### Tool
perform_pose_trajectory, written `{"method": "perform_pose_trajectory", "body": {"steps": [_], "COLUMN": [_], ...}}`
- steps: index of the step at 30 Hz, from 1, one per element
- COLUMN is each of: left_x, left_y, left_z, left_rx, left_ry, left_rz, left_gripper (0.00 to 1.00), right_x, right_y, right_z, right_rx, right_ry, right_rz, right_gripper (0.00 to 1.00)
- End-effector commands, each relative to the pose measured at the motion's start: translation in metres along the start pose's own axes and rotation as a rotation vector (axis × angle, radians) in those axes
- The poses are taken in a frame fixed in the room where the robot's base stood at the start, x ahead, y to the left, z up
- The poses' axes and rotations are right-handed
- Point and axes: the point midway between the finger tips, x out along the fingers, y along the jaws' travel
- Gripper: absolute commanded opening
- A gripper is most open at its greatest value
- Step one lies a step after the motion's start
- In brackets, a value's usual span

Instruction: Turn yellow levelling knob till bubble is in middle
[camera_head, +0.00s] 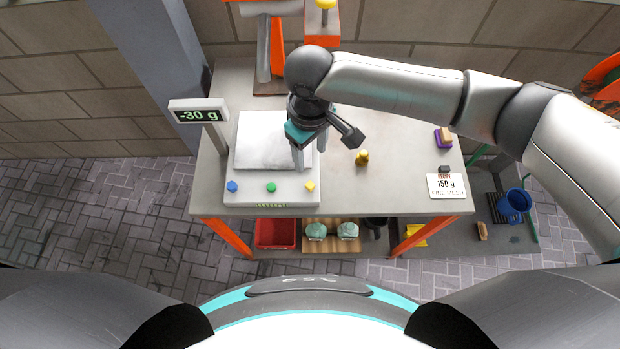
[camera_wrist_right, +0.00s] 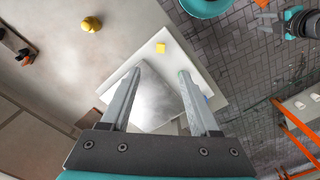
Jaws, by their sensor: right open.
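A white scale (camera_head: 285,197) stands on the grey table, with a bare metal plate (camera_head: 262,150). Along its front edge sit a blue knob (camera_head: 232,186), a green knob or spot (camera_head: 271,187) and a yellow knob (camera_head: 310,186). The yellow knob shows in the right wrist view (camera_wrist_right: 160,48), and no bubble can be made out. My right gripper (camera_head: 310,155) is open and empty, fingers pointing down over the scale's right side, behind the yellow knob. In its wrist view (camera_wrist_right: 159,72) nothing lies between the fingers. What looks like my left gripper (camera_wrist_right: 267,11) is small at the top right there.
A display (camera_head: 198,113) reading -30 g stands left of the scale. A small yellow-brass object (camera_head: 362,157) is right of it on the table. A 150 g recipe card (camera_head: 447,185) and purple-yellow block (camera_head: 442,138) are at the right. An orange-framed stand (camera_head: 277,50) is behind.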

Motion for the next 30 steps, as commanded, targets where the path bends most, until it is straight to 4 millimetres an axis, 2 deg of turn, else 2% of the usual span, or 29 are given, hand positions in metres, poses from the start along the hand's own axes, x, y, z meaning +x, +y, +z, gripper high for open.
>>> {"method": "perform_pose_trajectory", "body": {"steps": [12, 18, 24, 30], "left_x": [0.006, 0.011, 0.014, 0.015], "left_y": [0.000, 0.000, 0.000, 0.000], "left_z": [0.001, 0.002, 0.002, 0.002], "left_rx": [0.000, 0.001, 0.001, 0.001], "left_ry": [-0.001, -0.001, -0.001, -0.001], "left_rz": [-0.001, -0.001, -0.001, -0.001], "left_gripper": [0.42, 0.42, 0.42, 0.42], "right_x": [0.083, 0.116, 0.136, 0.142], "right_y": [-0.001, -0.001, -0.001, -0.001], "right_z": [0.000, -0.001, -0.001, -0.001], "right_rx": [-0.002, -0.002, -0.003, -0.003], "right_ry": [0.000, 0.001, 0.002, 0.003], "right_rz": [-0.001, 0.000, -0.002, -0.001], "right_gripper": [0.62, 0.62, 0.62, 0.62]}}
